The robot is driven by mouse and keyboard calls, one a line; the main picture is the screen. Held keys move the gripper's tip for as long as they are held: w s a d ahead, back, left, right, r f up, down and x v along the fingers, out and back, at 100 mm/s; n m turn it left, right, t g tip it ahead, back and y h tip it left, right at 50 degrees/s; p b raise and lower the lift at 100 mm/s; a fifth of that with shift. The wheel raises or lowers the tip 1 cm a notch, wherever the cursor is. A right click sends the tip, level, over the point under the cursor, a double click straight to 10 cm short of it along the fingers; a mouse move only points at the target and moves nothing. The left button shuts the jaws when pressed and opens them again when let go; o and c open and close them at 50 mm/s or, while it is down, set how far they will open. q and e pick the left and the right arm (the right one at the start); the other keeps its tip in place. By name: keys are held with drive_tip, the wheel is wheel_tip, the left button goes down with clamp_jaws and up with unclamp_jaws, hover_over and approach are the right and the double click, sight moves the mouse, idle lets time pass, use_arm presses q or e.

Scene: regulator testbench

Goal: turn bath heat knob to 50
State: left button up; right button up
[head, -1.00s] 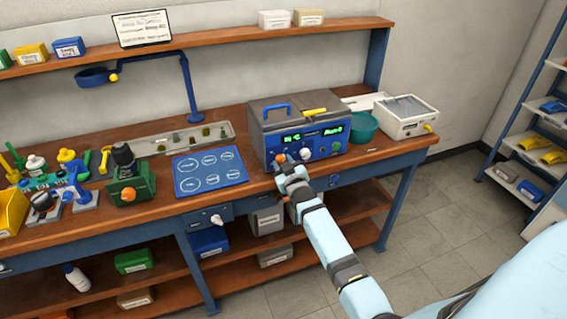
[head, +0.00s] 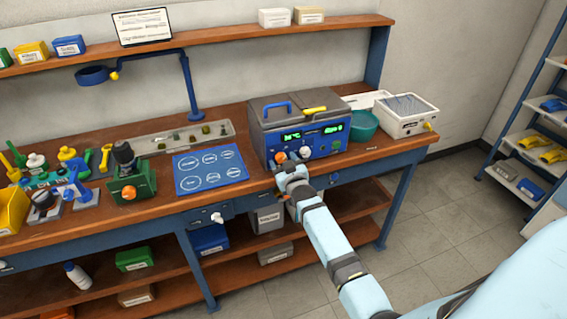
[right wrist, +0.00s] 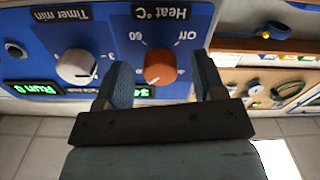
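The bath (head: 306,118) is a grey box with a blue front panel on the bench. Its heat knob (head: 281,157) is orange and shows at the panel's lower left, just beyond my right gripper (head: 289,172). In the right wrist view the panel appears upside down, and the orange heat knob (right wrist: 160,67) stands between the two fingers of my right gripper (right wrist: 160,72). A gap shows on each side, so the gripper looks open around it. "60" and "Off" are readable by the knob. The green display below is partly hidden. My left gripper is out of view.
A white timer knob (right wrist: 76,66) sits beside the heat knob, close to one finger. A teal bowl (head: 363,126) and a white tray unit (head: 408,116) stand right of the bath. A blue mat (head: 210,170) lies to its left.

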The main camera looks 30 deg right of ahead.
drive_tip(key=v, duration=1.4)
drive_tip(key=shift+b, duration=0.45)
drive_tip(key=shift+w, duration=0.1)
drive_tip(key=s+a+f+n+g+y+p, duration=0.1)
drive_tip(key=s+a+f+g+y+p, duration=0.2)
drive_tip(key=s+a, duration=0.7)
drive_tip(key=s+a+f+n+g+y+p, duration=0.2)
drive_tip(key=s+a+f+g+y+p, duration=0.1)
drive_tip(key=s+a, duration=0.7)
drive_tip(key=s+y+p, duration=0.1)
drive_tip(key=s, duration=0.3)
drive_tip(key=shift+f+y, duration=0.2)
drive_tip(key=shift+y, duration=0.1)
drive_tip(key=shift+a, duration=0.1)
